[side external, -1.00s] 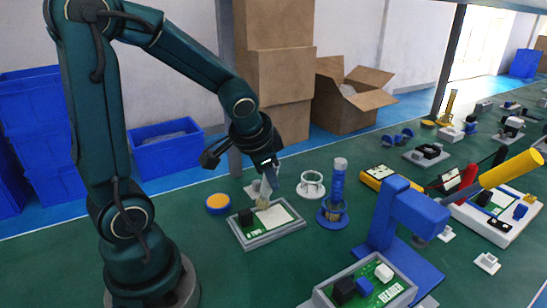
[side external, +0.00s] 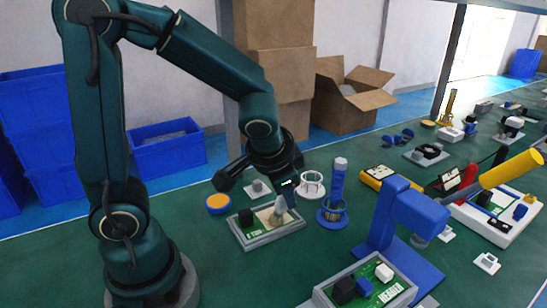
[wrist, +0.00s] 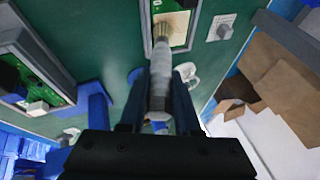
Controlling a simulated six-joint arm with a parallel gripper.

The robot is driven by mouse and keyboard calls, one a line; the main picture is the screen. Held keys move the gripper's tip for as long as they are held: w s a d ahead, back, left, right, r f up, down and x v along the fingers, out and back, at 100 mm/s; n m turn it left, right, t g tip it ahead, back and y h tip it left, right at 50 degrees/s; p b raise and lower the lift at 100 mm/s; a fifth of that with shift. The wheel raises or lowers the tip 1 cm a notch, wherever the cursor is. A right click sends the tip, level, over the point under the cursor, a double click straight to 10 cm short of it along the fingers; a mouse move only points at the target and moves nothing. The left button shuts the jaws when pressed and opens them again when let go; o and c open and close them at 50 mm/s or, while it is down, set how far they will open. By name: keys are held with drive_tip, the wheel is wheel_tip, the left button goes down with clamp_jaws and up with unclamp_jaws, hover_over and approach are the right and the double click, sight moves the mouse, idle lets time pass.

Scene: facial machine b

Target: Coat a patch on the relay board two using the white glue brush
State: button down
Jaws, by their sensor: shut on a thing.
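My gripper (side external: 288,190) is shut on the white glue brush (wrist: 160,82), which points down at a board in a grey tray. This board (side external: 248,235), with a label that seems to read TWO, has a black block at its left. Its pale patch (side external: 265,215) looks tan over much of its area. The brush's bristles (wrist: 161,32) are at the patch in the wrist view and appear to touch it. In the side view the brush (side external: 281,206) leans slightly over the patch's right part, and the gripper hides its upper end.
An empty white ring holder (side external: 312,184) stands behind the board. A blue brush (side external: 338,180) stands in a blue holder to the right. An orange-topped disc (side external: 218,203) lies left. A blue stand (side external: 400,225) and another board (side external: 365,286) are at front right.

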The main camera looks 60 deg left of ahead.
drive_tip(key=shift+w+a, duration=0.7)
drive_tip(key=shift+a, duration=2.45)
wheel_tip(320, 180, up, 8)
drive_tip(key=shift+d, duration=0.2)
drive_tip(key=c, duration=1.5)
unclamp_jaws()
drive_tip(key=shift+c, duration=0.2)
clamp_jaws()
